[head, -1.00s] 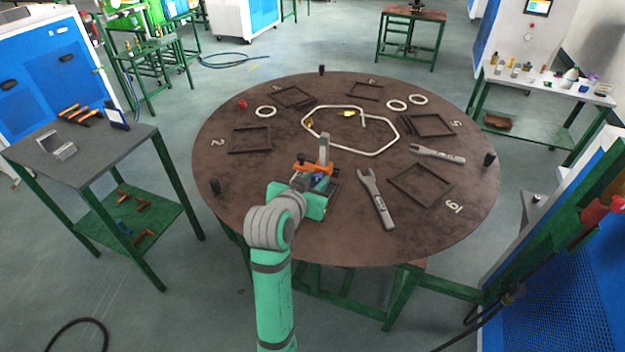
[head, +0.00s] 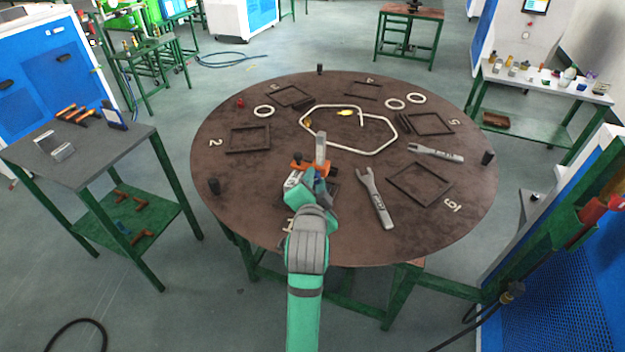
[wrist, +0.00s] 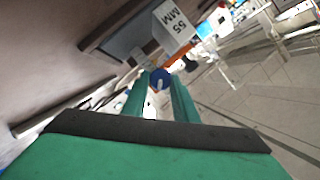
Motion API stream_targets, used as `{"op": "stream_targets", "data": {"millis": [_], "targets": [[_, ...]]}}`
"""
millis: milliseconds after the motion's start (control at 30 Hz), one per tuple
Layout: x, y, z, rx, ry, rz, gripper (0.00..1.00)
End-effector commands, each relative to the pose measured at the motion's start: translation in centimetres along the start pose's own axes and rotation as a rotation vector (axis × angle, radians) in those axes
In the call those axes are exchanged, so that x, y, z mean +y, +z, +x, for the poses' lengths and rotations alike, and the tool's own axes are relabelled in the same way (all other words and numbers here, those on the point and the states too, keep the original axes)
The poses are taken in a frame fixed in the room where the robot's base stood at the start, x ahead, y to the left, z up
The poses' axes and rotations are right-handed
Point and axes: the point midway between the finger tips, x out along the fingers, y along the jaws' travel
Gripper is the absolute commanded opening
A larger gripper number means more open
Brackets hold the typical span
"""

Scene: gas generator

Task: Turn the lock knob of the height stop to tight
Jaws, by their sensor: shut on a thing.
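The height stop stands near the front of the round table, with a grey upright post (head: 321,147) and an orange part (head: 303,167) low on it. In the wrist view a pale block marked "55 MM" (wrist: 173,24) and the orange part (wrist: 181,58) show beyond the fingers. A small blue lock knob (wrist: 160,77) sits between the tips of my green gripper (wrist: 160,86). My gripper is shut on this knob. In the head view my gripper (head: 319,188) is tilted at the stop, and my wrist hides much of the stop's base.
The round brown table (head: 235,200) holds an open-end wrench (head: 375,199) to the right of the stop, another wrench (head: 437,153), dark square frames and a bent pale tube (head: 372,152). A grey side table (head: 95,152) stands at left.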

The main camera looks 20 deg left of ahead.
Motion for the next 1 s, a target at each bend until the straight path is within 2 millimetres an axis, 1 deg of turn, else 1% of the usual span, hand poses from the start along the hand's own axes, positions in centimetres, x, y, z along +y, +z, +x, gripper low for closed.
{"op": "stream_targets", "data": {"millis": [200,500,733,1000], "targets": [[0.8,-0.3,0.0,0.005,-0.072,0.192,0.04],[0.7,0.2,0.1,-0.002,-0.176,0.432,0.04],[0.5,0.6,0.1,-0.008,-0.235,0.565,0.04],[0.6,0.6,0.1,-0.007,-0.269,0.647,0.04]]}}
